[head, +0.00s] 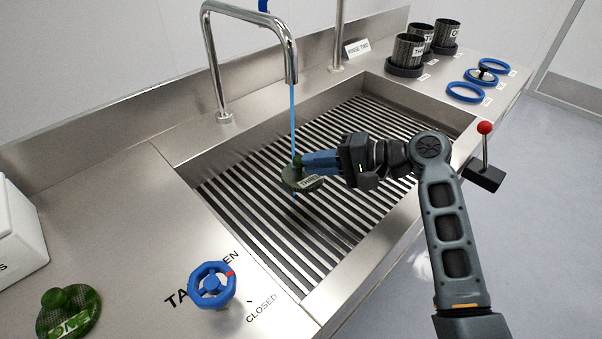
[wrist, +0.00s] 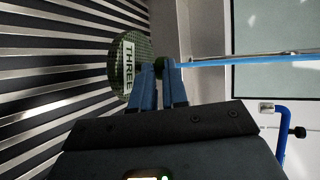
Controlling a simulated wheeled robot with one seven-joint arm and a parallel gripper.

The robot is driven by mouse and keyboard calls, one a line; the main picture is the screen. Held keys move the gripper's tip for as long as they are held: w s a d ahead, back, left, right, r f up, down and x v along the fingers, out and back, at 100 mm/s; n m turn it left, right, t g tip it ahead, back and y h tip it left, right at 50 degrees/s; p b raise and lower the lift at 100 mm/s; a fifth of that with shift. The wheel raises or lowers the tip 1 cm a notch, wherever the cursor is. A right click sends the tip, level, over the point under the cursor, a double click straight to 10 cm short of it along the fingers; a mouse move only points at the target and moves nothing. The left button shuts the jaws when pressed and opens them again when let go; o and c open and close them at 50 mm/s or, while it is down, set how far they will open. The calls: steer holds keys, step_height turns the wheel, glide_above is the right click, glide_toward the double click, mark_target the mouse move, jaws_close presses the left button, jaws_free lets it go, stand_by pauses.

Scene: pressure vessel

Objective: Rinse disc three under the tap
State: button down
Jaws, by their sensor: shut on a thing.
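Disc three is a dark green disc (head: 298,179) with a white label reading THREE; it also shows in the wrist view (wrist: 115,62). My gripper (head: 304,166) is shut on its knob, with blue fingers seen in the wrist view (wrist: 160,72), and holds it above the slatted sink. The curved steel tap (head: 291,75) stands at the sink's back edge. A thin blue stream of water (head: 292,120) falls from its spout to the disc. The blue tap handwheel (head: 212,286) with a red mark sits on the counter between the OPEN and CLOSED lettering.
The sink (head: 250,215) has a raised steel rim. Another green disc (head: 68,312) lies at the front left, near a white box (head: 15,230). Dark cups (head: 407,52), blue rings (head: 465,92) and a red-knobbed lever (head: 484,150) stand at the right.

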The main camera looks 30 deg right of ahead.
steer(key=shift+d, duration=0.45)
steer(key=shift+s, duration=0.1)
steer(key=s+a+p, duration=0.1)
steer(key=s+p, duration=0.3)
steer(key=s, duration=0.4)
stand_by(0.5)
steer(key=shift+w, duration=0.1)
stand_by(1.0)
steer(key=s+r+p, duration=0.2)
steer(key=s+r, duration=0.2)
steer(key=s, duration=0.1)
steer(key=shift+a, duration=0.35)
